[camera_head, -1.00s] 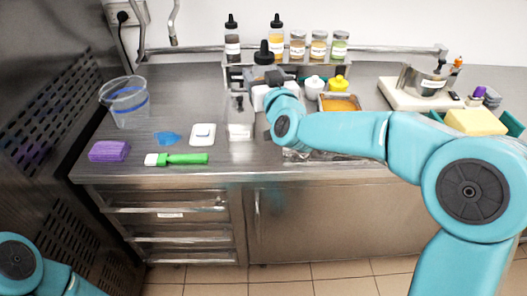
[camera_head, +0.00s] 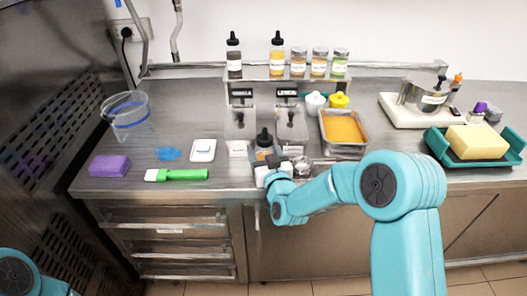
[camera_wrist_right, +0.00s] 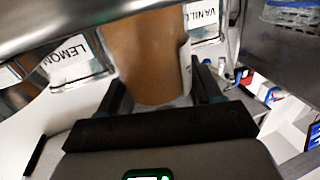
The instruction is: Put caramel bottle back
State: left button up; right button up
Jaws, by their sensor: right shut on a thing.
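My right gripper (camera_head: 270,168) is shut on the caramel bottle (camera_head: 264,147), which has a black pointed cap and stands upright in front of the two metal bins. In the right wrist view the bottle's caramel-brown body (camera_wrist_right: 155,60) is between the two dark fingers (camera_wrist_right: 160,98); its top is cut off by the frame. A raised metal shelf (camera_head: 262,82) at the back holds a dark bottle (camera_head: 233,60) and a yellow bottle (camera_head: 277,60) on its left part. My left gripper is out of view.
Three labelled jars (camera_head: 319,64) stand on the shelf's right part. Metal bins (camera_head: 291,122) sit below it, with an orange-filled tray (camera_head: 343,135) to the right. A green brush (camera_head: 180,175) and a white scale-like item (camera_head: 203,150) lie left. Open steel counter shows between them.

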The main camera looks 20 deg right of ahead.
jog(key=shift+s+r, duration=0.2)
jog(key=shift+s, duration=0.05)
jog(key=shift+f, duration=0.15)
jog(key=o, duration=1.1)
jog(key=shift+w+f, duration=0.1)
jog(key=shift+w, duration=0.1)
jog(key=shift+s, duration=0.15)
